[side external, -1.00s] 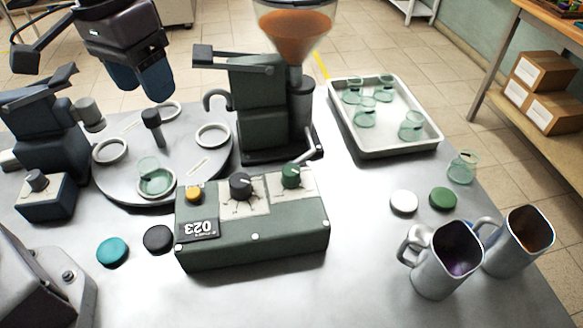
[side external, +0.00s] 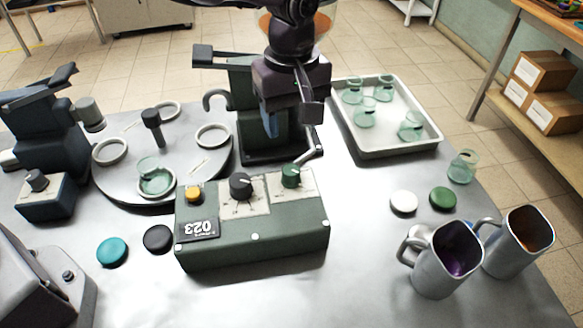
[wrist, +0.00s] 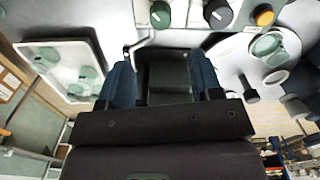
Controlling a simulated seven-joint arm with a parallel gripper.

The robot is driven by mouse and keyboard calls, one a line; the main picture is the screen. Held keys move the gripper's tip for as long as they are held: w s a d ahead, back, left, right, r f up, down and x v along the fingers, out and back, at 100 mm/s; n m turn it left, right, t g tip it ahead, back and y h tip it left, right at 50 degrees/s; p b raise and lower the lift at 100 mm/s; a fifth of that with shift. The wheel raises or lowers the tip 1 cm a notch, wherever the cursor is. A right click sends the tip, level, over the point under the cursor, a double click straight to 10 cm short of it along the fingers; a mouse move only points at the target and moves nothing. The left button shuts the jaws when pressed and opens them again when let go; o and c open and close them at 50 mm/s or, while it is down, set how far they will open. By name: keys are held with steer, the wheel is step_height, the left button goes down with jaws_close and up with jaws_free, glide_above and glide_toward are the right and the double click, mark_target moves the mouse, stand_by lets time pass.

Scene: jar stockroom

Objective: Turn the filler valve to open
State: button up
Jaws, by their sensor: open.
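The filler (side external: 222,80) is a dark green machine behind the control box; its hopper is mostly hidden by my arm. A grey lever (side external: 312,153) sticks out low at its front right; the lever also shows in the wrist view (wrist: 139,46). The control box (side external: 255,238) carries a green knob (side external: 290,176), a dark knob (side external: 240,186) and a yellow button (side external: 194,194). Which part is the valve is not marked legibly. My gripper (side external: 271,122) is open and empty in front of the filler. In the wrist view its blue fingers (wrist: 160,62) sit apart, with the filler between them.
A round turntable (side external: 115,185) with rings and a glass jar (side external: 155,180) is at left. A white tray (side external: 393,148) of glass jars stands at right. Two metal jugs (side external: 435,270) (side external: 500,258) stand front right. Lids lie near the box. The front middle table is clear.

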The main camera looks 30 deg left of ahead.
mark_target(292, 170)
step_height(292, 170, down, 12)
stand_by(0.4)
steer(key=c, duration=0.9)
